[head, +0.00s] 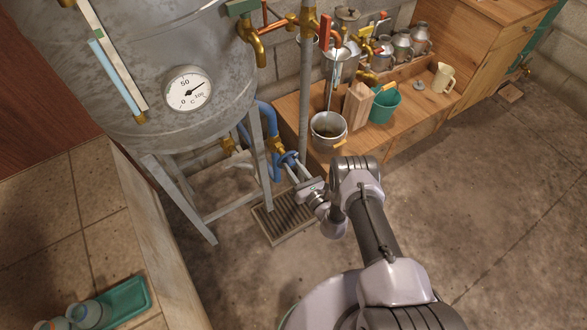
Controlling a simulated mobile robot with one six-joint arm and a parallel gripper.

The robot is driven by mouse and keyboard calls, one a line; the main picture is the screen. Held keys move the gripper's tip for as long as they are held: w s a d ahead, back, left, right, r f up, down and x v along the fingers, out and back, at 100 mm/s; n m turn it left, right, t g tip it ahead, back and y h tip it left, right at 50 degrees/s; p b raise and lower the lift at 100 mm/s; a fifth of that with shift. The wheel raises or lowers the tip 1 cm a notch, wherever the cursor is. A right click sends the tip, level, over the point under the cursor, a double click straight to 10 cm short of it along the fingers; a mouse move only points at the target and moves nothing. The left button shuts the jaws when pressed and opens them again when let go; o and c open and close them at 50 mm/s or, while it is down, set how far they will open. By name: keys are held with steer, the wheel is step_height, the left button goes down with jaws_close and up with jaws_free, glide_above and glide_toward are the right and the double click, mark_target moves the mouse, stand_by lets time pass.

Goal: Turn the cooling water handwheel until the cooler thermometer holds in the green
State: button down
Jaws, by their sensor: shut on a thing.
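The blue handwheel (287,157) sits on the blue pipework low beside the metal tank, near a stand leg. My gripper (294,168) reaches it from the lower right and is shut on its rim; the fingers are small here and partly hide the wheel. A round white dial thermometer (189,88) marked 0, 50 and 100 °C is on the tank. Its needle points up and right, between 50 and 100. I see no green band on this dial and cannot tell whether it is the cooler thermometer.
A slotted floor drain (286,216) lies below the wheel. A wooden bench (413,110) at the back holds a metal pot (328,131), a teal bucket (385,104) and several cans. A teal tray (124,301) with jars is at lower left. The floor at right is clear.

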steer(key=n, duration=0.4)
steer(key=shift+n, duration=2)
steer(key=c, duration=1)
jaws_free()
steer(key=shift+c, duration=0.2)
steer(key=p+v, duration=0.5)
steer(key=v, duration=1.2)
steer(key=shift+s+d, duration=0.2)
